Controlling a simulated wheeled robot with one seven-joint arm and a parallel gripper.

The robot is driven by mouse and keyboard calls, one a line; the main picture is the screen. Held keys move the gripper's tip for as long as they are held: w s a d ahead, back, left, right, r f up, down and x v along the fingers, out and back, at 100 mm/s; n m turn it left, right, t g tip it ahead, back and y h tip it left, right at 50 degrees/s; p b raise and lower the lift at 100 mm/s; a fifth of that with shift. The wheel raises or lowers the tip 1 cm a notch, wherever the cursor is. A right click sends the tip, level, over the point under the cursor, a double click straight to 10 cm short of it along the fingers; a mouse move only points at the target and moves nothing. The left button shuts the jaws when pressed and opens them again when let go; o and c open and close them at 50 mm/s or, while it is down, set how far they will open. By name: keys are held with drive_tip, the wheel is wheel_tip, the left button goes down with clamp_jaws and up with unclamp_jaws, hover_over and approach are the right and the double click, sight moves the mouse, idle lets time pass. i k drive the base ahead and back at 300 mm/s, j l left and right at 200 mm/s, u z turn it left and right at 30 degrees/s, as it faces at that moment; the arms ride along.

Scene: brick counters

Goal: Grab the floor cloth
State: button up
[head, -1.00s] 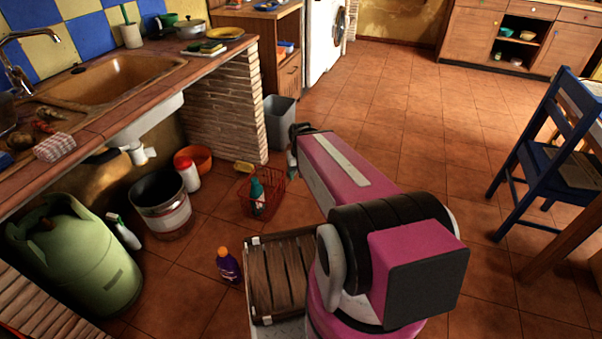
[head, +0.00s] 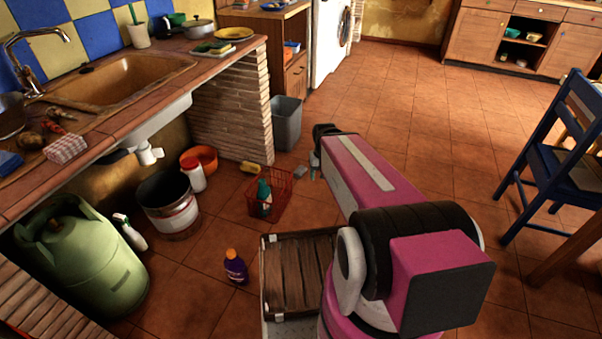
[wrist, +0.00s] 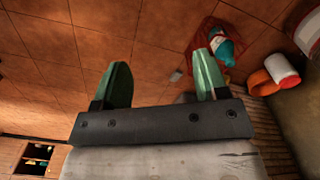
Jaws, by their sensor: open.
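A small grey piece (head: 300,171) lies flat on the tiled floor just right of the red basket; it may be the floor cloth, but it is too small to be sure. In the wrist view a similar small grey patch (wrist: 176,76) shows on the floor between the fingers, nearer the right one. My gripper (wrist: 163,80) is open and empty, with two green fingers apart, pointing at the floor. In the head view my gripper (head: 314,171) is mostly hidden behind my pink arm, close to the right of the grey piece.
A red basket (head: 283,196) holds a teal bottle (head: 264,197). A purple bottle (head: 236,267), bucket (head: 168,205), orange basin (head: 206,155) and green gas cylinder (head: 85,262) stand left. A grey bin (head: 286,125) stands behind. A blue chair (head: 565,140) is right; the middle floor is clear.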

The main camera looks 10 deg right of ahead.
sight(301, 169)
drive_tip(key=z, duration=0.5)
drive_tip(key=i+l+z, duration=0.15)
drive_tip(key=i+z, duration=0.15)
drive_tip(key=i, duration=0.15)
drive_tip(key=i+z, duration=0.25)
drive_tip(key=i, duration=3.75)
drive_tip(key=i+u, duration=0.15)
drive_tip(key=i, duration=0.65)
drive_tip(key=i+l+u, duration=0.1)
drive_tip(key=i+l, duration=0.15)
drive_tip(key=i, duration=0.5)
drive_tip(key=i+u, duration=0.1)
drive_tip(key=u, duration=3.5)
